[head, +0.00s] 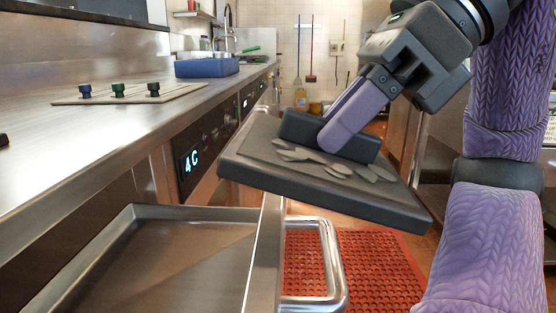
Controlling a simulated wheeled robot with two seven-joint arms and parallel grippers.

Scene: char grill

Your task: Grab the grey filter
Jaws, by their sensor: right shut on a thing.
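The grey filter (240,161) is a dark grey flat tray with a raised block on top, and it is tilted down to the right. Several pale flat pieces (334,171) lie on its surface. My right gripper (338,140) comes from the upper right with purple fingers. It is shut on the filter's raised block (300,124) and holds the filter in the air beside the counter. The fingertips are partly hidden by the block. My left gripper is not in view.
An open metal drawer (132,210) with a chrome handle (338,270) lies below the filter. The steel counter (60,150) runs along the left, with small knobs and a blue tray (207,67). A red mat (385,265) covers the floor.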

